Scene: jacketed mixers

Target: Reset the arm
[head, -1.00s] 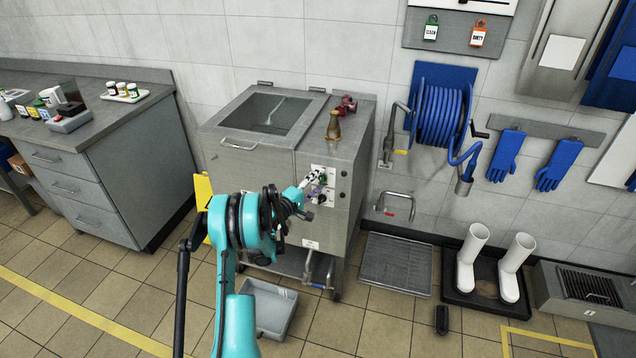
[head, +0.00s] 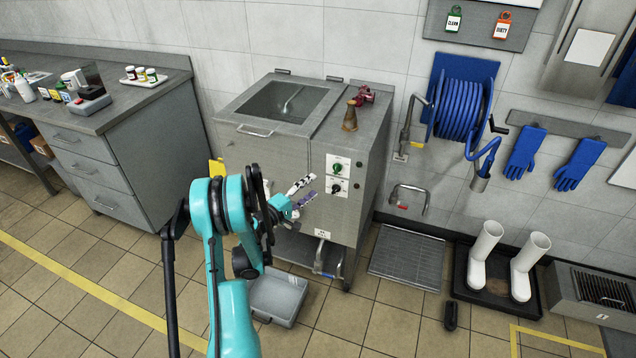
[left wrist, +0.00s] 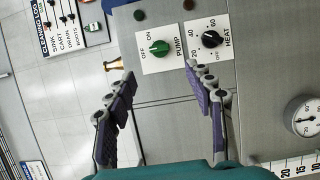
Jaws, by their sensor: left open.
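My teal left arm reaches up through the head view, and its gripper (head: 308,191) is just left of the mixer's control panel. In the left wrist view the two purple-padded fingers (left wrist: 163,82) are spread apart with nothing between them. Beyond them is the panel, with a green PUMP knob (left wrist: 159,48) pointing near OFF and a black HEAT knob (left wrist: 210,39). The green knob (head: 337,168) and black knob (head: 336,187) both show in the head view, apart from the fingers. My right gripper is in neither view.
The steel mixer (head: 245,112) has a brown bottle-shaped item (head: 350,117) and a red part (head: 366,94) on top. A grey bin (head: 278,296) lies on the floor in front. A drawer counter (head: 150,105) stands left, with open tiled floor between.

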